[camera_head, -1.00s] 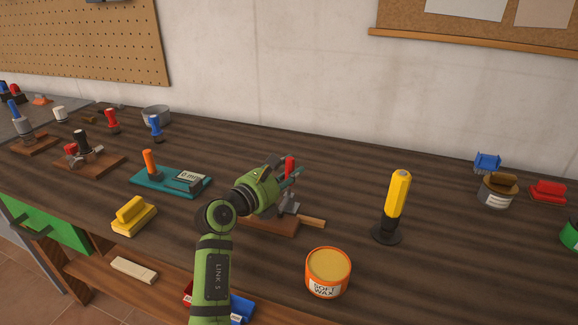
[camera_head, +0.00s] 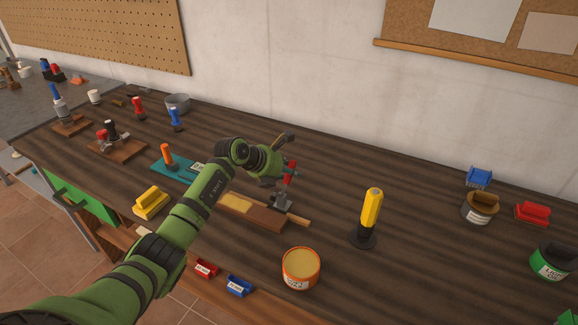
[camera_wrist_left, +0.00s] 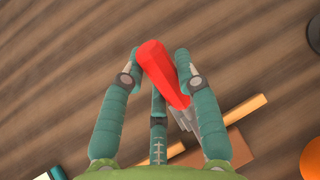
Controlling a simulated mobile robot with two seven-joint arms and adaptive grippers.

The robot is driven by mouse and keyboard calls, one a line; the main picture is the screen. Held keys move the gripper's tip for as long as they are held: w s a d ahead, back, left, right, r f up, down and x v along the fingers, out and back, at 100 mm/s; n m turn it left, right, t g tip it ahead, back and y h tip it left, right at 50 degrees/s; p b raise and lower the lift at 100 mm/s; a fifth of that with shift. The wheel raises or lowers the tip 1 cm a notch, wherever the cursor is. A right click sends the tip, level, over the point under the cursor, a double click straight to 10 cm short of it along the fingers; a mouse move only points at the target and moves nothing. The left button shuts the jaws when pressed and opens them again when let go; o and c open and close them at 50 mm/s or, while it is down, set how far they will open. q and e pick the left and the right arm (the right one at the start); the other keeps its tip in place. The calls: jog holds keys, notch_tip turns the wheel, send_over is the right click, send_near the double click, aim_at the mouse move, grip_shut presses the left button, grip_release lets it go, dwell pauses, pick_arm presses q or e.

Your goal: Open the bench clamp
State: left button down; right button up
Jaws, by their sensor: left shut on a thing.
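The bench clamp has a red handle (camera_head: 291,167), which stands up and leans slightly above a grey metal body (camera_head: 281,201). The body is mounted on a brown wooden board (camera_head: 265,216) at the middle of the bench. My left gripper (camera_head: 284,168) is at the red handle, coming in from the left. In the left wrist view, the gripper's teal fingers (camera_wrist_left: 159,60) are on either side of the red handle (camera_wrist_left: 158,70) and shut on it. The metal body (camera_wrist_left: 186,116) shows below the handle, partly hidden by a finger. My right gripper is not in view.
A yellow-handled tool (camera_head: 371,212) and an orange wax tin (camera_head: 300,268) stand right of and in front of the clamp. A teal board (camera_head: 165,173) and a yellow block (camera_head: 150,203) lie to the left. The bench behind the clamp is clear.

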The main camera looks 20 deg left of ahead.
pick_arm(q)
jog(key=shift+w, duration=0.2)
jog(key=shift+f+g, duration=0.15)
jog(key=shift+g, duration=0.25)
jog(key=shift+w+f+g, duration=0.1)
jog(key=shift+f+g, duration=0.15)
jog(key=shift+g, duration=0.05)
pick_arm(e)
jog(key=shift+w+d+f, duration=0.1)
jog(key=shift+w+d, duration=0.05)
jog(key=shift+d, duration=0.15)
pick_arm(q)
jog(key=c, duration=0.9)
grip_release()
jog(key=shift+w, duration=0.1)
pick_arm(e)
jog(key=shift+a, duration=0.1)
pick_arm(q)
jog(key=shift+r, duration=0.15)
jog(key=v, duration=1.1)
jog(key=shift+s+a+r, duration=0.1)
jog(key=shift+s+r, duration=0.1)
jog(key=shift+s, duration=0.15)
